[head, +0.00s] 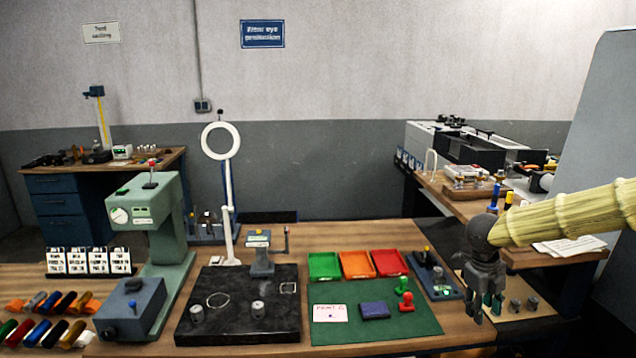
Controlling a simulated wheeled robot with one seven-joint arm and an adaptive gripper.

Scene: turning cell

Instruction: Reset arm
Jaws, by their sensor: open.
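My arm (570,217) comes in from the right edge in a pale yellow ribbed sleeve. My gripper (484,300) hangs from its end, fingers pointing down, at the right end of the front bench. It is open, and I see nothing between its fingers.
A green mat (410,325) carries a card and stamps, with green, orange and red trays (388,263) behind. Left are a black plate (275,330) with metal parts, a ring lamp (222,142) and a green press (150,215). A side bench (460,205) stands behind the arm.

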